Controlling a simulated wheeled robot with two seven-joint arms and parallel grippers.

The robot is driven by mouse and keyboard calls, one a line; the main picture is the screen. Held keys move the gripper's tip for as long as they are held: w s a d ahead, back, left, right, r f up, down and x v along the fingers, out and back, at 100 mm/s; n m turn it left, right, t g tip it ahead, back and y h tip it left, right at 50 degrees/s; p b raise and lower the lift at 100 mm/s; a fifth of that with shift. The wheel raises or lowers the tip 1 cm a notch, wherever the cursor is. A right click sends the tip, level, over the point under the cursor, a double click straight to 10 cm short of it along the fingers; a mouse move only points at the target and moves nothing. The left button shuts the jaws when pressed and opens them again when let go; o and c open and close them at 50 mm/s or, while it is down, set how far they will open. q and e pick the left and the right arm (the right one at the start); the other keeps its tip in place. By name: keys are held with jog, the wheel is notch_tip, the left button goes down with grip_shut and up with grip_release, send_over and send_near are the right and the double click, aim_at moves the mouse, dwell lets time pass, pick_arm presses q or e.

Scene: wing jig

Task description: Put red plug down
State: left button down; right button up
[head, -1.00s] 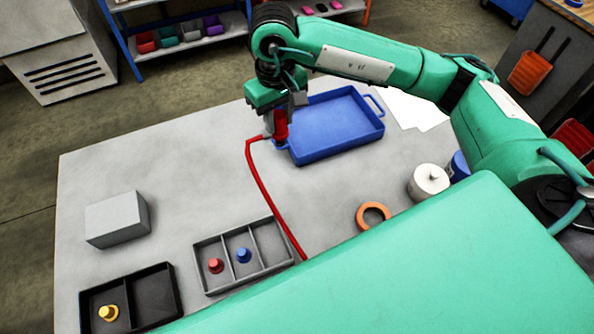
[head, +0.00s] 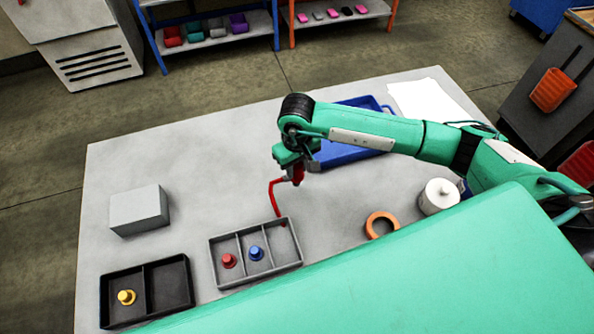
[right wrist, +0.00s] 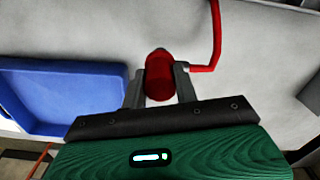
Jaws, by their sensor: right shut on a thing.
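My right gripper (head: 297,174) is shut on the red plug (head: 299,178), in front of the blue tray (head: 345,155) and beyond the grey divided tray. The right wrist view shows the red plug (right wrist: 158,76) between the two fingers, its rounded end pointing away from my palm. Whether it touches the table is hard to tell. My left gripper is not in view.
The grey divided tray (head: 284,232) holds a small red peg (head: 229,260) and a blue peg (head: 256,252). A black tray (head: 171,283) holds a yellow peg (head: 126,297). A grey box (head: 139,211), orange ring (head: 381,223) and white spool (head: 438,196) stand around. The table's middle left is clear.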

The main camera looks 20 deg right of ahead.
aim_at(297, 174)
notch_tip(297, 174, down, 3)
jog(key=shift+r+p, duration=0.2)
jog(key=shift+p, duration=0.2)
jog(key=shift+f, duration=0.4)
jog(key=shift+f+b, duration=0.15)
jog(key=shift+b, duration=0.15)
jog(key=o, duration=0.9)
jog(key=shift+o, duration=0.2)
